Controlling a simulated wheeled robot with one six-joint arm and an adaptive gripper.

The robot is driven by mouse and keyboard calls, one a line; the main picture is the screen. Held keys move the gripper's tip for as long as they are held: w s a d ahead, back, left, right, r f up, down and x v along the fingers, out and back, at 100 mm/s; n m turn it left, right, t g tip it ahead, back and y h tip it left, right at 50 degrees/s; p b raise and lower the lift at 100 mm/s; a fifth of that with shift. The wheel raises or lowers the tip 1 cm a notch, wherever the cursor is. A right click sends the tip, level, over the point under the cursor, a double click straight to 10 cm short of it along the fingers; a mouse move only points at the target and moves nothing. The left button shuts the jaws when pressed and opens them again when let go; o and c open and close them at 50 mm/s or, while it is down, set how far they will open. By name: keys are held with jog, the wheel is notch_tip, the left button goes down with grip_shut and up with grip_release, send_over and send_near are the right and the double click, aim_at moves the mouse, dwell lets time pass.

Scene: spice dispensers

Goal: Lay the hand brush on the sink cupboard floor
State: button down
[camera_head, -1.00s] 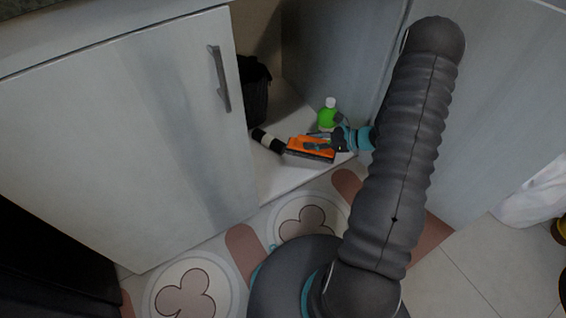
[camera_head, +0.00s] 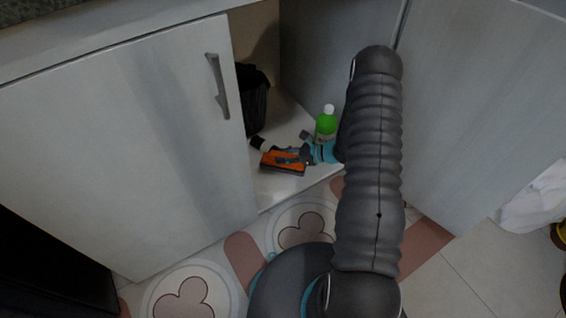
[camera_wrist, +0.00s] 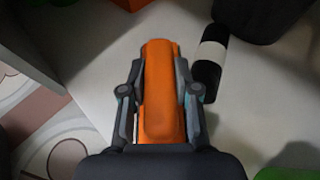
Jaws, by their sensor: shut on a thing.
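The hand brush (camera_head: 284,167) has an orange back and a dark lower side. It is over the pale sink cupboard floor (camera_head: 302,183), near the front edge; whether it touches the floor I cannot tell. My gripper (camera_head: 290,155) is shut on the brush from the right. In the wrist view the orange brush (camera_wrist: 160,75) lies lengthwise between the two fingers of my gripper (camera_wrist: 160,100), its far end sticking out past them. The bristles are hidden in the wrist view.
A black and white cylinder (camera_wrist: 209,58) lies close beside the brush. A green bottle with a white cap (camera_head: 326,124) stands behind my gripper. A black bin (camera_head: 252,98) stands at the back left. Cupboard doors flank the opening (camera_head: 120,130).

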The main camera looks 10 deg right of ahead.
jog(key=shift+f, duration=1.9)
jog(key=shift+f+b, duration=0.2)
jog(key=shift+b, duration=0.2)
jog(key=c, duration=0.8)
grip_release()
jog(key=shift+c, duration=0.2)
jog(key=shift+r, duration=0.1)
